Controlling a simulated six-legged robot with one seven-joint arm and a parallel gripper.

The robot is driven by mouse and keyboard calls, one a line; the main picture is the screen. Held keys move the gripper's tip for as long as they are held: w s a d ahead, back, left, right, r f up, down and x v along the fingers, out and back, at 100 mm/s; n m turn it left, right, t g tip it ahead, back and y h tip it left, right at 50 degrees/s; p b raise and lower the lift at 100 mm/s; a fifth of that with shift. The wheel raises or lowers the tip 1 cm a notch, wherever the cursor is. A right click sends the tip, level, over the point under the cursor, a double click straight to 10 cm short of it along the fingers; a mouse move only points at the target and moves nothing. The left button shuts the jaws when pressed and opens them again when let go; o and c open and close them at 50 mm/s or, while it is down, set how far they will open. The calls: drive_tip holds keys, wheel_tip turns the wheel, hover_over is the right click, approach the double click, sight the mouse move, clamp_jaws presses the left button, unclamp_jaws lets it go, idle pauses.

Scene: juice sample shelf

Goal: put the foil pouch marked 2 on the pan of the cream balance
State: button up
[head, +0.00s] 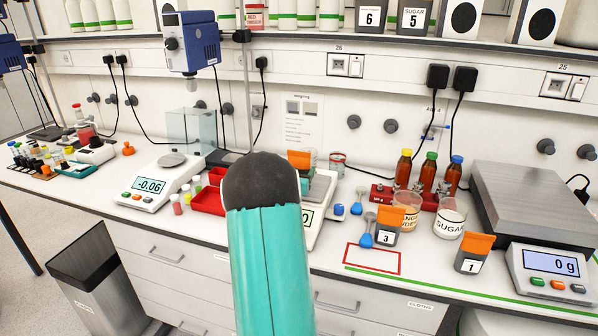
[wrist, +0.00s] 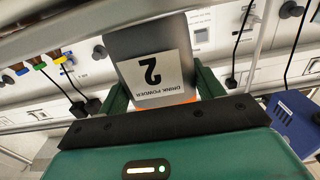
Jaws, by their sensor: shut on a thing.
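The foil pouch marked 2 (wrist: 152,70) fills the middle of the wrist view, grey with a white label that appears upside down and some orange at its near end. My gripper (wrist: 163,88) is shut on it, a green finger on each side. In the head view my arm hides most of the gripper; an orange patch (head: 299,159) shows just behind the arm's dark joint, probably the pouch's top. A cream-looking balance (head: 325,212) stands behind my arm, its display and pan partly hidden. I cannot tell whether the pouch touches the pan.
A white balance reading -0.06 (head: 148,197) and a red tray (head: 208,201) stand left. To the right are pouch 3 (head: 387,233), pouch 1 (head: 472,257), beakers (head: 450,220), brown bottles (head: 428,172) and a large steel-topped balance (head: 545,262). A shelf (head: 400,48) runs above the bench.

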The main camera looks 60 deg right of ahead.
drive_tip(key=o, duration=1.1)
drive_tip(key=shift+f, duration=0.1)
drive_tip(key=shift+o, duration=0.2)
drive_tip(key=shift+a, duration=0.25)
drive_tip(key=s+a, duration=0.1)
drive_tip(key=a, duration=1)
drive_tip(key=shift+s+a, duration=0.2)
drive_tip(key=shift+s, duration=0.2)
